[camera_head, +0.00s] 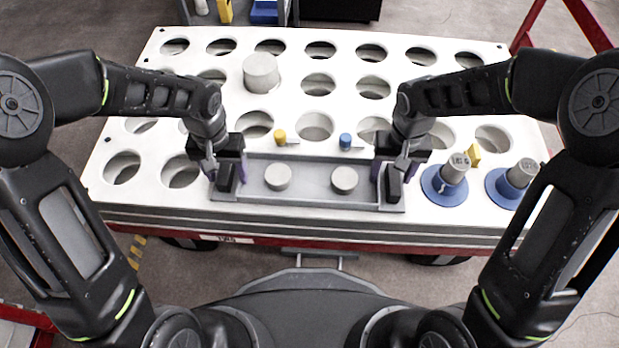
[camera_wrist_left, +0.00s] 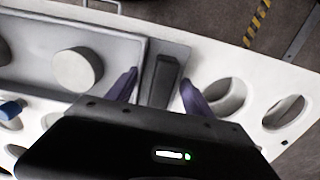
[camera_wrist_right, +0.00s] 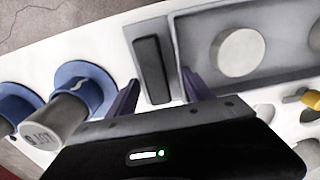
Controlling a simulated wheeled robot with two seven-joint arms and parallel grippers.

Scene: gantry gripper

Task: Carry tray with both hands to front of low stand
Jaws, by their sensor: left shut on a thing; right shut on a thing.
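The grey rectangular tray (camera_head: 311,188) lies across the near part of a white table with round holes, and carries two short grey cylinders (camera_head: 278,177) (camera_head: 345,180). It has a black handle at each end. My left gripper (camera_head: 228,174) is at the tray's left end, with purple fingers on both sides of the left handle (camera_wrist_left: 163,80), shut on it. My right gripper (camera_head: 388,182) is at the right end, shut on the right handle (camera_wrist_right: 152,70). The tray looks level; whether it touches the table I cannot tell. I cannot identify the low stand with certainty.
The white table (camera_head: 140,170) has rows of round holes. A large grey cylinder (camera_head: 261,73) stands behind the tray. A yellow piece (camera_head: 280,136) and a blue piece (camera_head: 346,141) sit just behind it. Two blue-based grey cylinders (camera_head: 446,180) (camera_head: 513,184) stand close to its right.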

